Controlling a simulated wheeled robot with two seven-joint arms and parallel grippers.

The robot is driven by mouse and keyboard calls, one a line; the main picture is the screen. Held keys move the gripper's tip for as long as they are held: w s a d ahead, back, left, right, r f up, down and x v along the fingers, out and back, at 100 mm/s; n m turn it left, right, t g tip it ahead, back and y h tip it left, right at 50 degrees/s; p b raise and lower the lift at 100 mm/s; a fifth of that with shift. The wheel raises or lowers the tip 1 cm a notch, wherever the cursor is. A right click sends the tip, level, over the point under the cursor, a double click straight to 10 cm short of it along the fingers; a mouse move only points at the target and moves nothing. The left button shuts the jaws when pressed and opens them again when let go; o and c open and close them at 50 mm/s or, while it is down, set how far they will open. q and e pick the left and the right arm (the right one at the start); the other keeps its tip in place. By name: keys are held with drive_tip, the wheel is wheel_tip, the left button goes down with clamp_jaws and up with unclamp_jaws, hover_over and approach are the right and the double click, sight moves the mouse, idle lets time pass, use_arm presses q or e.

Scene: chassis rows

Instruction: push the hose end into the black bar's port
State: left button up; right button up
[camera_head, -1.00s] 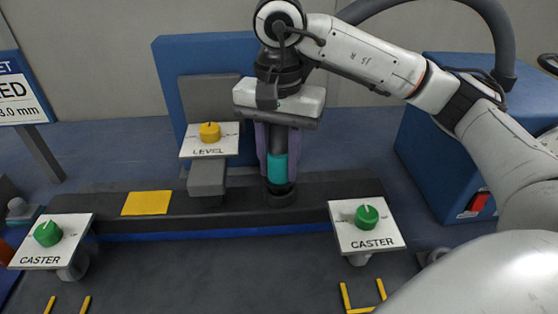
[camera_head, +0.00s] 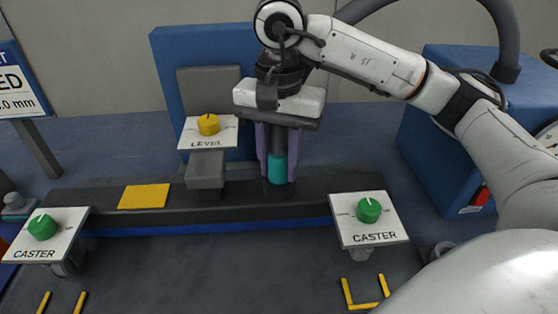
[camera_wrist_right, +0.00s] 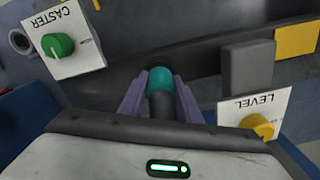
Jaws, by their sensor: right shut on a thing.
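The hose end is a dark tube with a teal band (camera_head: 277,168). It stands upright over the black bar (camera_head: 235,206), at a dark round collar (camera_head: 279,189) on the bar's top, which I take as the port. The band's lower edge meets the collar; how deep the tip sits is hidden. My right gripper (camera_head: 277,152) points down with its purple fingers on either side of the hose, shut on it. The right wrist view shows the teal band (camera_wrist_right: 160,80) between the purple fingers. My left gripper is in neither view.
A LEVEL plate with a yellow knob (camera_head: 208,124) stands left of my gripper. CASTER plates with green knobs stand at front left (camera_head: 42,227) and front right (camera_head: 368,210). A yellow patch (camera_head: 144,196) lies on the bar. A blue box (camera_head: 450,140) stands behind my right arm.

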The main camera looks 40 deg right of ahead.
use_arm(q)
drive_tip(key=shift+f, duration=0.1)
use_arm(e)
drive_tip(key=shift+f, duration=0.15)
drive_tip(key=o, duration=1.2)
drive_tip(key=shift+s, duration=0.1)
drive_tip(key=shift+o, duration=0.2)
drive_tip(key=shift+r, duration=0.9)
wheel_tip(320, 180, up, 7)
drive_tip(key=shift+p, duration=0.95)
drive_tip(key=shift+r, duration=0.7)
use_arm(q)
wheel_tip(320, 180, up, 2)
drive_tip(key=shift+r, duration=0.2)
